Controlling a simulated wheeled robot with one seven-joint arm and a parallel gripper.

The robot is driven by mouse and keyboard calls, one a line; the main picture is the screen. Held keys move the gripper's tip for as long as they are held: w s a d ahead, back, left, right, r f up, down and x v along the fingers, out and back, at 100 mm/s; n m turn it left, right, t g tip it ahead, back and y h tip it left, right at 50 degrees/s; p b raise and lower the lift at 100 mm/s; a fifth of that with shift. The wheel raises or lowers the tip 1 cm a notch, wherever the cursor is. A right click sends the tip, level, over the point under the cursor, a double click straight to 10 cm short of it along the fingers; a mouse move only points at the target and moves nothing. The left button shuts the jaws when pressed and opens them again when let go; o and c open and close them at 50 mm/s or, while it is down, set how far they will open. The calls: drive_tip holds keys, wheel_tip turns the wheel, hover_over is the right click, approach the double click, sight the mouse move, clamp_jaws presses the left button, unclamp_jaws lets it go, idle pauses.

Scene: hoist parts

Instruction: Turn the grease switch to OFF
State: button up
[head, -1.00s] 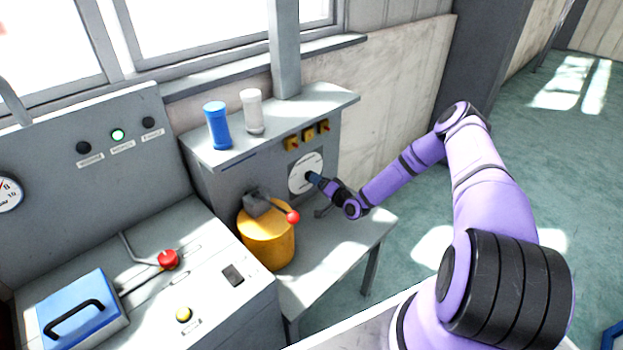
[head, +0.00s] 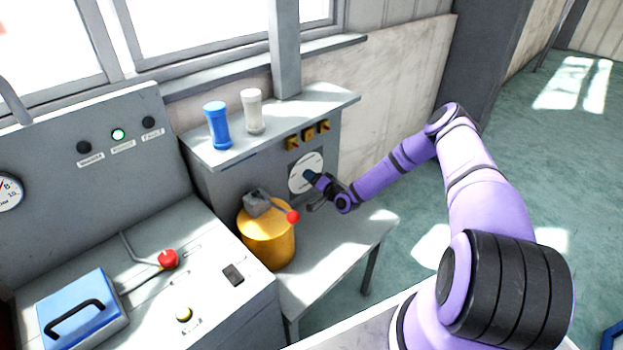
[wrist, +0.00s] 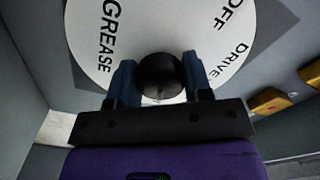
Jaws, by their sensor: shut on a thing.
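The grease switch is a round white dial (head: 303,161) on the grey cabinet's front. In the wrist view the dial (wrist: 85,45) carries the words GREASE at left, OFF at upper right and DRIVE at right. A round black knob (wrist: 160,77) stands at its centre. My gripper (wrist: 159,82) has its two blue fingers on either side of the knob and is shut on it. In the head view my gripper (head: 311,177) reaches the dial from the right and hides the knob. I cannot tell which word the knob points to.
A yellow drum (head: 268,240) with a red-tipped lever (head: 292,217) stands just left and below my gripper. Several yellow switches (head: 309,134) sit above the dial. Blue (head: 217,126) and white (head: 252,112) containers stand on top. The bench right of the drum is clear.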

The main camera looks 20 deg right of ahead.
drive_tip(key=shift+n, duration=0.3)
drive_tip(key=n, duration=1.2)
drive_tip(key=shift+d+f+n, duration=0.1)
drive_tip(key=shift+n, duration=0.2)
drive_tip(key=n, duration=1.3)
drive_tip(key=shift+d+n, duration=0.15)
drive_tip(key=shift+n, duration=0.15)
drive_tip(key=o, duration=0.9)
